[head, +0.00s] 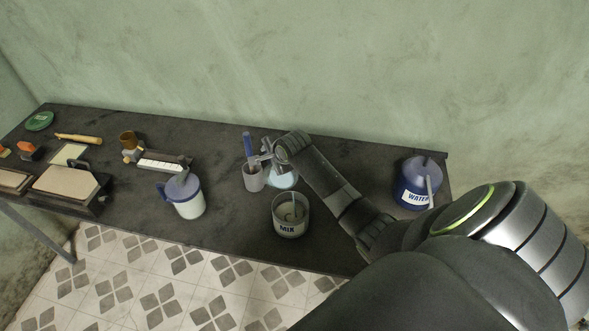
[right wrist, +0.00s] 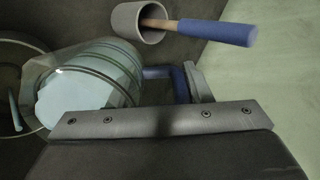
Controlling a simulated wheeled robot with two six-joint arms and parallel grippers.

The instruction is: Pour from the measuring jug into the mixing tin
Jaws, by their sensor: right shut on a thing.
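The clear measuring jug (head: 284,180) stands behind the mixing tin at mid-table in the head view. It shows pale blue contents and a blue handle in the right wrist view (right wrist: 85,95). My right gripper (head: 268,158) is shut on the jug's handle, its fingers partly hidden. I cannot tell whether the jug is lifted or tilted. My left gripper is not in view.
A grey cup (head: 254,182) with a blue-handled tool stands left of the jug, close to my gripper; it shows in the wrist view too (right wrist: 128,25). A blue-lidded pitcher (head: 188,204) stands further left. A blue WATER container (head: 412,190) is right. Several tools lie far left.

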